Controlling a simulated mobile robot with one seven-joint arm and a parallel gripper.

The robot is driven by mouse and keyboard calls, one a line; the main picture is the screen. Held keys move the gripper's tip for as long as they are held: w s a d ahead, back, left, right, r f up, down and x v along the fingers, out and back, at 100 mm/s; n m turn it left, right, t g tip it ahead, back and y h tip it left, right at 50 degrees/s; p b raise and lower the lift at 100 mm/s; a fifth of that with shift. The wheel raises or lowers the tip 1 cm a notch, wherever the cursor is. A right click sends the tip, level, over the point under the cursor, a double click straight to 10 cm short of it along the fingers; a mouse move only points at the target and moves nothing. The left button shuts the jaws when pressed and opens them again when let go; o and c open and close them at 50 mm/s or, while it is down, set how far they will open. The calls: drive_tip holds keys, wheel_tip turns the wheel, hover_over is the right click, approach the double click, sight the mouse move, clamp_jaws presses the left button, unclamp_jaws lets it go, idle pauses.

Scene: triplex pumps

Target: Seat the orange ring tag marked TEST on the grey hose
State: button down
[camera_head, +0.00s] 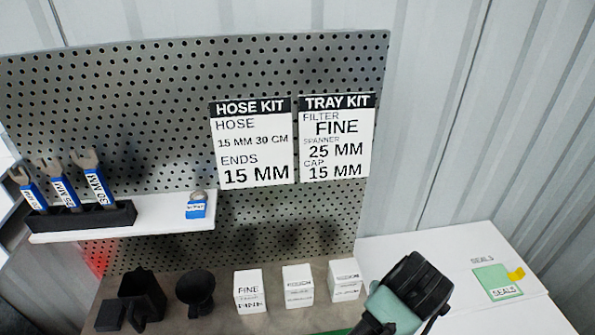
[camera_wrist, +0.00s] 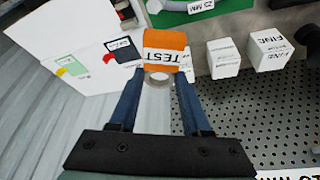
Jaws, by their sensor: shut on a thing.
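The orange ring tag (camera_wrist: 166,45) marked TEST is between the fingertips of my gripper (camera_wrist: 159,76) in the wrist view. My gripper is shut on it, with its pale ring part (camera_wrist: 158,79) between the blue fingers. The label faces the camera, and the tag is held up in the air. In the head view my gripper (camera_head: 408,292) is at the lower right, in front of the white counter; its fingertips and the tag are hidden there. I cannot make out the grey hose in either view.
White boxes (camera_head: 250,291) and black holders (camera_head: 142,296) stand along the bench below the pegboard (camera_head: 130,90). A shelf (camera_head: 150,222) holds several spanners and a blue-labelled ring. A green SEALS card (camera_head: 497,283) lies on the white counter (camera_head: 420,245), which has free room.

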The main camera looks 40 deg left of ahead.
drive_tip(key=s+a+f+n+p, duration=0.1)
drive_tip(key=s+a+f+n, duration=0.1)
drive_tip(key=s+a+f, duration=0.3)
drive_tip(key=s+a+f+n+g+y+p, duration=0.1)
drive_tip(key=s+a+f+n, duration=0.1)
drive_tip(key=s+a+f, duration=0.4)
drive_tip(key=s, duration=0.4)
drive_tip(key=shift+n, duration=0.3)
drive_tip(key=shift+s+r+p, duration=0.1)
drive_tip(key=shift+r+p, duration=0.1)
drive_tip(key=shift+p, duration=0.4)
wheel_tip(320, 180, down, 6)
drive_tip(key=b, duration=0.4)
drive_tip(key=shift+p, duration=0.65)
idle(0.5)
drive_tip(key=shift+f+b, duration=1.65)
drive_tip(key=shift+f, duration=0.65)
drive_tip(key=shift+c, duration=1.4)
unclamp_jaws()
